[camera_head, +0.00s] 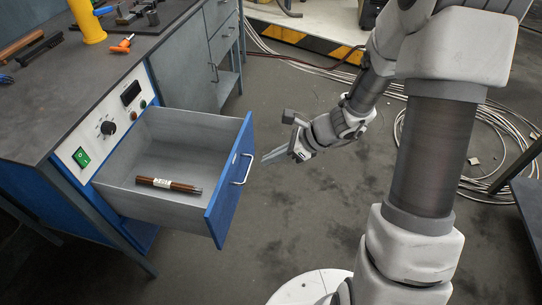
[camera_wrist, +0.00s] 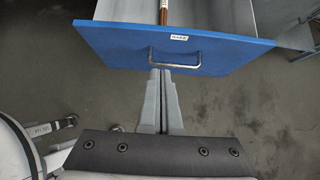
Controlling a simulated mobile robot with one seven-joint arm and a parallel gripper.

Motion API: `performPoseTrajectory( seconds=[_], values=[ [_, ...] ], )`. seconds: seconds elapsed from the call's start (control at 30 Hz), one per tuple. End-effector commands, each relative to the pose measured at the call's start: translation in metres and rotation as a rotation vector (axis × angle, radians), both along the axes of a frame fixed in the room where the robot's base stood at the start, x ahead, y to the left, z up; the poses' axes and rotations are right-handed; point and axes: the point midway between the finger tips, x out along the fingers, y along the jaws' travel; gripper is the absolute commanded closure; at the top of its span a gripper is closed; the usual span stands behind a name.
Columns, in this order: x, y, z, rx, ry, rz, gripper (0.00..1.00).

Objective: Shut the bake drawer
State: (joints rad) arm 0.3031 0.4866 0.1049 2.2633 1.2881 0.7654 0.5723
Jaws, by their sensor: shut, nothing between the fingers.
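The bake drawer (camera_head: 229,183) stands pulled far out of the grey workbench, with a blue front and a silver bar handle (camera_head: 241,169). A brown rod-like tool (camera_head: 168,184) with a pale label lies inside it. My gripper (camera_head: 268,157) is to the right of the drawer front, at about the handle's height, with its fingers pointing at it. In the wrist view the shut, empty fingers (camera_wrist: 160,72) reach up to just below the handle (camera_wrist: 175,61) and the blue front (camera_wrist: 150,42). I cannot tell whether they touch it.
The bench top (camera_head: 75,75) holds a yellow cylinder (camera_head: 87,20), an orange-handled tool (camera_head: 122,44) and other hand tools. A control panel (camera_head: 105,125) sits above the drawer. Coiled cables (camera_head: 490,150) lie on the floor at right. The floor before the drawer is clear.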

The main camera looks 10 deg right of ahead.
Motion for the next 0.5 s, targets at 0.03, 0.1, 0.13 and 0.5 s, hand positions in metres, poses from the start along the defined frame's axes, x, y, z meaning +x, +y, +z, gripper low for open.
performPoseTrajectory(
  seconds=[0.03,0.1,0.13,0.5],
  values=[
    [0.002,0.009,-0.014,0.001,0.003,0.004,1.00],
    [0.006,0.019,-0.025,0.001,0.001,0.006,1.00],
    [0.007,0.024,-0.030,0.000,0.001,0.006,1.00],
    [0.026,0.073,-0.047,-0.001,-0.003,0.006,1.00]
  ],
)
